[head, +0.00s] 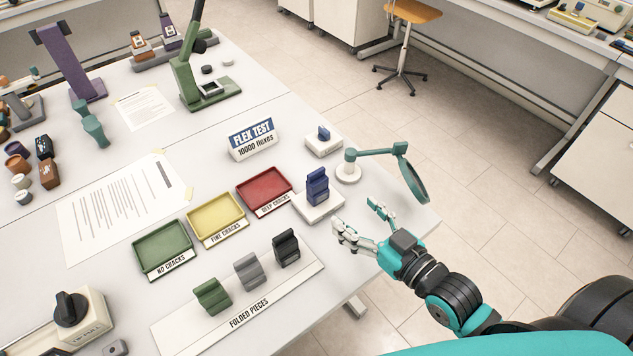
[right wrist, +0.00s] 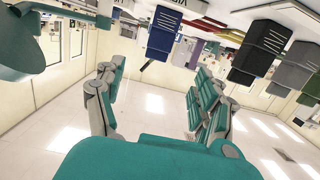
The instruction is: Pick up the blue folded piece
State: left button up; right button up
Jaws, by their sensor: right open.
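The blue folded piece (head: 317,186) stands upright on a small white stand (head: 320,207), right of the red tray. It also shows in the right wrist view (right wrist: 164,32), near the top, where the picture is upside down. My right gripper (head: 355,215) is open and empty, to the right of and nearer than the blue piece, at the table's right edge. In the right wrist view its spread fingers (right wrist: 158,75) point toward the blue piece, with a gap between them and it. My left gripper is not in view.
A teal magnifier (head: 417,180) on a white base stands just behind my right gripper. A smaller blue piece (head: 323,134) sits on another white block. Green, grey and black (head: 286,249) folded pieces stand on a labelled board. Green, yellow and red (head: 265,190) trays lie left.

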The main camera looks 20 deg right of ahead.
aim_at(318, 180)
jog(key=p+x, duration=0.1)
jog(key=x, duration=0.6)
jog(key=shift+w+a+p, duration=0.15)
jog(key=shift+w+p, duration=0.15)
jog(key=shift+w, duration=0.05)
jog(key=shift+w+a, duration=0.1)
jog(key=shift+w, duration=0.35)
jog(key=p+x, duration=0.2)
jog(key=x, duration=0.2)
jog(key=shift+w+r, duration=0.1)
jog(key=shift+w, duration=0.3)
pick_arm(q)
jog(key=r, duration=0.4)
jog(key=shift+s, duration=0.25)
pick_arm(e)
jog(key=c, duration=1.3)
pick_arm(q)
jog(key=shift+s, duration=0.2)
pick_arm(e)
jog(key=shift+o, duration=0.2)
